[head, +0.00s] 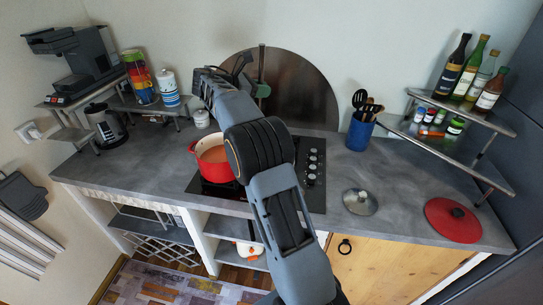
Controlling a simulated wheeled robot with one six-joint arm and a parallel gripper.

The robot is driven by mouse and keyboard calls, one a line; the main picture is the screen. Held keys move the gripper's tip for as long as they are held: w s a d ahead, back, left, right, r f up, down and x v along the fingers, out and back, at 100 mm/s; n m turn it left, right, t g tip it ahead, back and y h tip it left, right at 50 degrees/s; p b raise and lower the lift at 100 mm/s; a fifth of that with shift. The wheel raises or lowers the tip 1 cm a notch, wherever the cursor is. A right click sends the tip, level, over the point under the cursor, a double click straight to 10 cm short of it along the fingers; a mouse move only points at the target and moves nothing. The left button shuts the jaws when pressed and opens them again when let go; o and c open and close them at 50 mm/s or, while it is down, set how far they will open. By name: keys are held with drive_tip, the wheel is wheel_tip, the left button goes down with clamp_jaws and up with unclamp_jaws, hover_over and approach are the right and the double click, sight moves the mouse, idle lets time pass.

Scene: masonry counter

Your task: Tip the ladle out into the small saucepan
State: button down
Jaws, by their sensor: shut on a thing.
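My gripper (243,68) is raised over the back of the counter, in front of the round metal splash plate. It is shut on a dark green upright item (262,62), which appears to be the ladle. I cannot make out its bowl or what is in it. A red pot (206,147) with orange-brown contents stands on the hob to the left of my arm, below my gripper; my arm covers its right side. I cannot pick out a separate small saucepan on the hob; my arm hides part of it.
A glass lid (360,202) and a red lid (453,220) lie on the right of the counter. A blue utensil holder (359,131) stands behind them. Bottles fill the right corner shelf (452,147).

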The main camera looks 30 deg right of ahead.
drive_tip(key=shift+w, duration=0.3)
drive_tip(key=shift+r, duration=0.1)
drive_tip(key=shift+s+d, duration=0.1)
drive_tip(key=shift+d, duration=0.05)
drive_tip(key=s+d+f+m+t+y, duration=0.1)
drive_tip(key=s+d+f, duration=0.3)
drive_tip(key=s, duration=0.4)
drive_tip(key=shift+d+f+m+t+y, duration=0.2)
drive_tip(key=shift+d+m+t+y, duration=0.1)
drive_tip(key=shift+m+y, duration=0.2)
idle(0.6)
drive_tip(key=shift+s+d+f, duration=0.3)
drive_tip(key=shift+s+f, duration=0.05)
drive_tip(key=shift+s, duration=0.25)
drive_tip(key=shift+m+t+y, duration=0.5)
drive_tip(key=shift+m+t, duration=0.1)
drive_tip(key=shift+s+d+f, duration=0.6)
drive_tip(key=shift+s+f, duration=0.25)
drive_tip(key=shift+s, duration=0.1)
drive_tip(key=shift+s+d+f, duration=0.55)
drive_tip(key=shift+s+f, duration=0.25)
drive_tip(key=shift+s, duration=0.15)
